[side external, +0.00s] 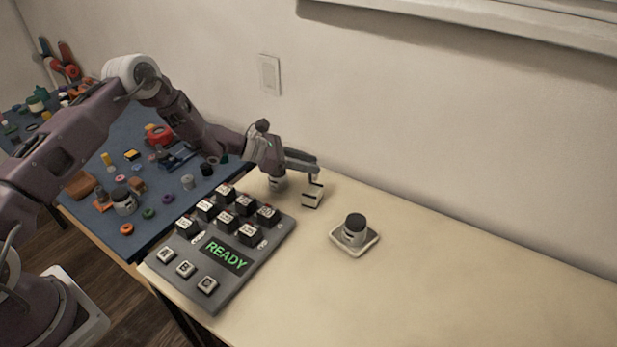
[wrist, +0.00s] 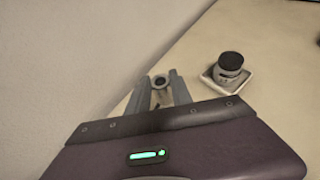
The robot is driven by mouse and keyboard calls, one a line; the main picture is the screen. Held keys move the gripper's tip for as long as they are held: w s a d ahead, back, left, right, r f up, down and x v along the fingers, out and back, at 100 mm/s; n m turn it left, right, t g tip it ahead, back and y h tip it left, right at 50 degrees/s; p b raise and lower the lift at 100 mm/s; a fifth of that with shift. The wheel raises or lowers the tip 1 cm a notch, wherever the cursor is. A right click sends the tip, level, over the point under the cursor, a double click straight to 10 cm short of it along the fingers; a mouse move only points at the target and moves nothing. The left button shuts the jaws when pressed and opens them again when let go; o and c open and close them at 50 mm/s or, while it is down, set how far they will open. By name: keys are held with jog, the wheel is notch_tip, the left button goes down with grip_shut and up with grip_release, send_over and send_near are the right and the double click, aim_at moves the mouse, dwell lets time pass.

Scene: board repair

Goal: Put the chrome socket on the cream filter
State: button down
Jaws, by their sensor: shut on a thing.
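My gripper (side external: 314,184) is low over the cream table, between the keypad and the wall.
A grey keypad with a green READY display (side external: 226,254) lies in front of my gripper. A blue mat (side external: 84,218) with many small parts lies left. The right of the table is clear.

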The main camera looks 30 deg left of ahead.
jog(key=shift+f, duration=1.85)
jog(key=shift+f, duration=0.1)
jog(key=c, duration=1.1)
grip_release()
jog(key=shift+c, duration=0.2)
